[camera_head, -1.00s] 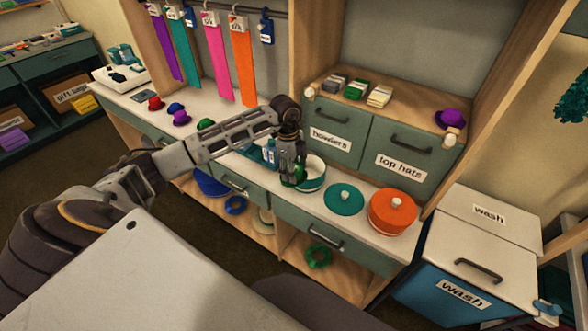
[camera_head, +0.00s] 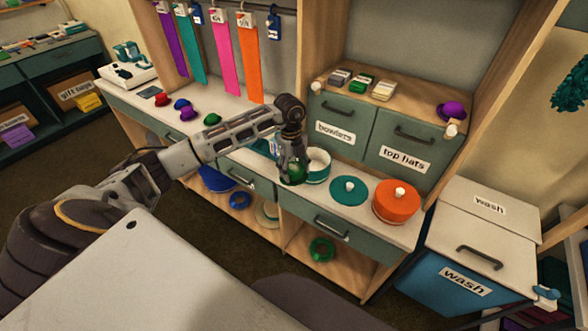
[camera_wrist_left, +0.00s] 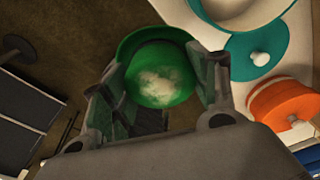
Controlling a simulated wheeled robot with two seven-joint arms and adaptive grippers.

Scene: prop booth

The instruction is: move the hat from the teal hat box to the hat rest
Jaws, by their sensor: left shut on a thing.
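My left gripper (camera_head: 293,162) is shut on a green hat (camera_head: 293,174), just left of and in front of the open hat box (camera_head: 318,168), a white box with a teal band. In the left wrist view the green hat (camera_wrist_left: 160,78) sits between the fingers, its round crown towards the camera. The open box (camera_wrist_left: 243,12) shows there at the top right, apart from the hat. A teal lid (camera_head: 348,191) with a white knob lies right of the box. A pale rounded peg (camera_head: 315,88) at the shelf's left edge may be the hat rest; I cannot tell. My right gripper is out of view.
An orange box (camera_head: 397,204) stands at the counter's right end. A purple hat (camera_head: 452,110) sits on the raised shelf above the drawers (camera_head: 335,130). Several small hats (camera_head: 188,113) line the counter at left. A wash bin (camera_head: 478,250) stands at right.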

